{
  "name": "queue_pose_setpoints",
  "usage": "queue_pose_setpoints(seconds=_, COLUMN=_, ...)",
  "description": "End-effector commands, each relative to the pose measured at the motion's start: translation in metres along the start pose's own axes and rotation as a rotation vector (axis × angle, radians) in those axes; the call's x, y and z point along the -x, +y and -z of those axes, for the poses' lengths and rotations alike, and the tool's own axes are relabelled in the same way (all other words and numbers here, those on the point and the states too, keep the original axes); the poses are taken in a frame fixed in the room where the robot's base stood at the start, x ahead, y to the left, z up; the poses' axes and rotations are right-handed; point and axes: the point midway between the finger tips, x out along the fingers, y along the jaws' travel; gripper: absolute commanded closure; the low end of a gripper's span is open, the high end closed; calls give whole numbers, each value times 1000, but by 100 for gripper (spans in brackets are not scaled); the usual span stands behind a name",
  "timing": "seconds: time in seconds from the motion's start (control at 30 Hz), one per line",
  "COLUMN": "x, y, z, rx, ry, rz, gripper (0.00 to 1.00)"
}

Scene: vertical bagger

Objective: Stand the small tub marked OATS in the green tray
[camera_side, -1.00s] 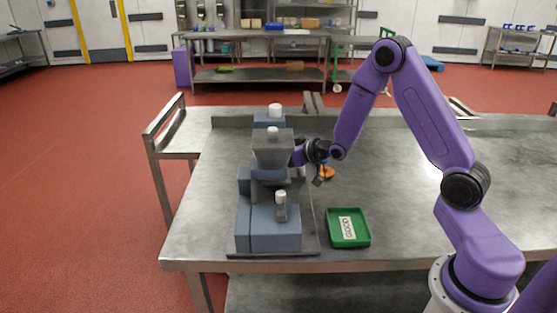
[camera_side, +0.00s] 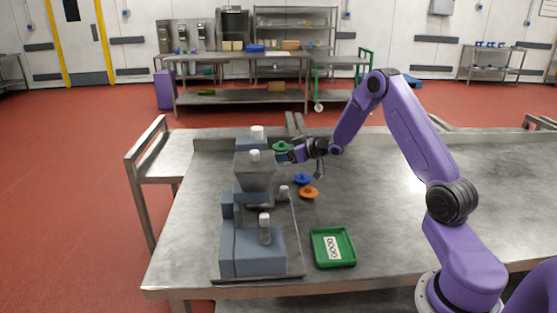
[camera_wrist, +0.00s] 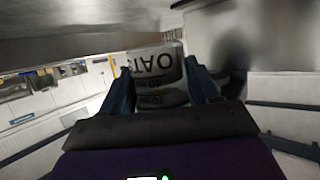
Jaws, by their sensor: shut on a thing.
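The pale tub (camera_wrist: 155,68), with large dark upside-down lettering that reads as part of OATS, sits between the two fingers in the wrist view. My gripper (camera_wrist: 157,88) is shut on it. In the side view my gripper (camera_side: 289,156) is up beside the grey hopper, on its right, and the tub cannot be made out clearly. The green tray (camera_side: 345,259) lies on the table's front part, to the right of the machine base, well below my gripper. A white label (camera_side: 332,248) with dark lettering is in it; no tub stands in it.
The blue-grey bagger (camera_side: 252,250) with its grey hopper (camera_side: 253,178) stands close left of my gripper. A green disc (camera_side: 283,147), a blue one (camera_side: 303,179) and an orange one (camera_side: 309,192) are nearby. The table right of the tray is clear.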

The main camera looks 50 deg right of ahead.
Motion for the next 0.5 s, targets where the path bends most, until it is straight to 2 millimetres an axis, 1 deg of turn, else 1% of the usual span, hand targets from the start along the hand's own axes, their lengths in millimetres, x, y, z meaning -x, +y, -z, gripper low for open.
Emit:
queue_pose_setpoints(seconds=0.1, x=0, y=8, z=2, rx=2, ry=1, rz=0, gripper=84)
queue_pose_setpoints(seconds=0.2, x=6, y=5, z=8, rx=7, ry=2, rz=8, gripper=84)
queue_pose_setpoints(seconds=0.27, x=12, y=0, z=14, rx=9, ry=2, rz=15, gripper=84)
queue_pose_setpoints(seconds=0.5, x=47, y=-32, z=42, rx=18, ry=4, rz=32, gripper=84)
